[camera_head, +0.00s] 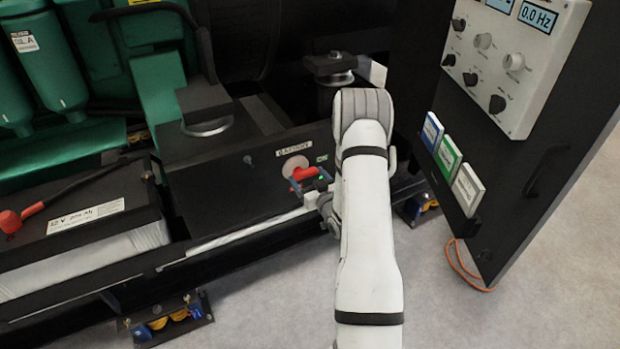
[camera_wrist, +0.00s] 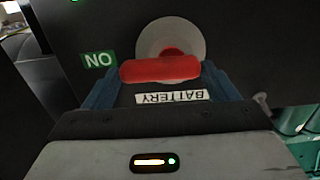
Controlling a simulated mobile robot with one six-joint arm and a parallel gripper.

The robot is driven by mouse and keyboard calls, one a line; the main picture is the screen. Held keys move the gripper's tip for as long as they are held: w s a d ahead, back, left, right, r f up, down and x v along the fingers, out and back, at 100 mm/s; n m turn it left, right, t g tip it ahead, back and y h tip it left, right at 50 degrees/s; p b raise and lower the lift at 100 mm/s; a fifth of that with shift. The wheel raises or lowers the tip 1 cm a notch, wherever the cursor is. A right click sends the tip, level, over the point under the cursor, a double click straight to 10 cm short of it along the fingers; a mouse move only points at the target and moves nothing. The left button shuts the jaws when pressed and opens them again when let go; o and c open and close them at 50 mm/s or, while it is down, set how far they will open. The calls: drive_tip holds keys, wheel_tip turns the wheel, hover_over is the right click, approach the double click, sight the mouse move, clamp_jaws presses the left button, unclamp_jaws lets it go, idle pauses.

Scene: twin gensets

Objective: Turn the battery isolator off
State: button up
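The battery isolator is a red handle (camera_head: 303,173) on a pale round disc (camera_head: 293,164), on the dark front panel below an upside-down-free BATTERY label (camera_head: 294,149). A green ON label (camera_head: 321,159) sits beside it. In the wrist view, which is inverted, the red handle (camera_wrist: 160,69) lies crosswise in front of the disc (camera_wrist: 170,38), with the ON label (camera_wrist: 99,59) to its left. My gripper (camera_head: 318,184) is at the handle. Its blue fingers (camera_wrist: 162,68) stand wide apart, one at each end of the handle; firm contact is not clear.
A battery (camera_head: 85,225) with a red terminal cap stands at the left. A dark cabinet door with a control box (camera_head: 510,60) and several booklets (camera_head: 448,160) stands at the right. An orange cable (camera_head: 460,265) lies on the floor. Grey floor is free in front.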

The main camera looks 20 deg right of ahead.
drive_tip(key=c, duration=0.5)
drive_tip(key=shift+o, duration=0.2)
drive_tip(key=shift+d, duration=0.1)
drive_tip(key=shift+f+m, duration=0.1)
drive_tip(key=shift+m, duration=0.2)
drive_tip(key=m+b, duration=0.2)
drive_tip(key=m, duration=0.3)
drive_tip(key=a+f+m+b, duration=0.1)
drive_tip(key=m+b, duration=0.1)
drive_tip(key=m, duration=0.4)
drive_tip(key=m+b, duration=0.2)
drive_tip(key=m, duration=0.4)
drive_tip(key=shift+a+f+b, duration=0.2)
drive_tip(key=shift+b, duration=0.2)
drive_tip(key=shift+m, duration=0.3)
drive_tip(key=o, duration=0.9)
